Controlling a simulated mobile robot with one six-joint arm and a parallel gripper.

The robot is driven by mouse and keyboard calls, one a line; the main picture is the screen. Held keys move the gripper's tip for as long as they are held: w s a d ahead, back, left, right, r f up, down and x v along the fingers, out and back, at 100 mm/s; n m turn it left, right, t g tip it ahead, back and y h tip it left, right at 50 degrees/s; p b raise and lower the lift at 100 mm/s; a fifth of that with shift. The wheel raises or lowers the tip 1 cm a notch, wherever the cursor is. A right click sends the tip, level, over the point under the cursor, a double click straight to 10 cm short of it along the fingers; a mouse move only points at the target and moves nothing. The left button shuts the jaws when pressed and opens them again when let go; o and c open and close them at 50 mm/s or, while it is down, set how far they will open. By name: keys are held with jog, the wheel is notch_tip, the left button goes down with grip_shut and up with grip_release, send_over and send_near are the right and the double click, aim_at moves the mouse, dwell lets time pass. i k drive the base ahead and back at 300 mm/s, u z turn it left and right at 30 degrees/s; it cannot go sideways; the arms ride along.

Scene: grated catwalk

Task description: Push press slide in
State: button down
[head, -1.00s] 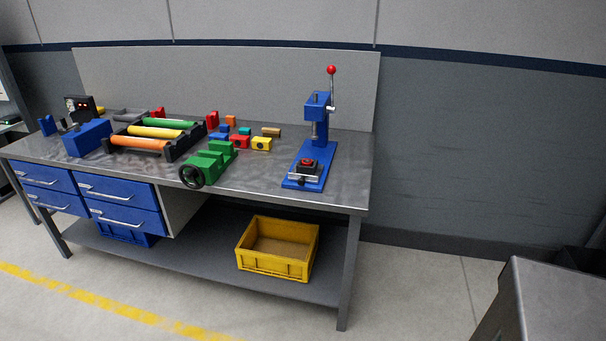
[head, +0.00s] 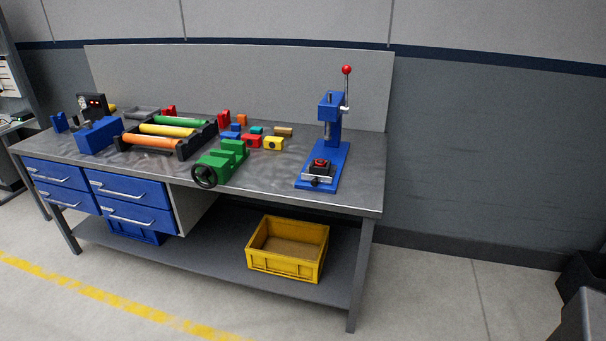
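A blue arbor press (head: 331,120) stands at the right end of the workbench. It has an upright column and a lever with a red ball knob (head: 346,70). The press slide (head: 319,168), a small black block with a red top and a light bar at its front, sits at the front end of the blue base. It stands forward of the ram, so it is drawn out. My gripper is not in view.
The grey workbench (head: 260,187) holds a green vise (head: 219,165), several colored blocks and a black rack of colored rollers (head: 167,131) left of the press. A yellow crate (head: 288,273) is on the lower shelf. Floor is clear in front. Grey and black objects stand lower right.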

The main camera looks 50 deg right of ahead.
aim_at(319, 171)
jog(key=u, duration=0.05)
jog(key=i, duration=1)
jog(key=z, duration=0.05)
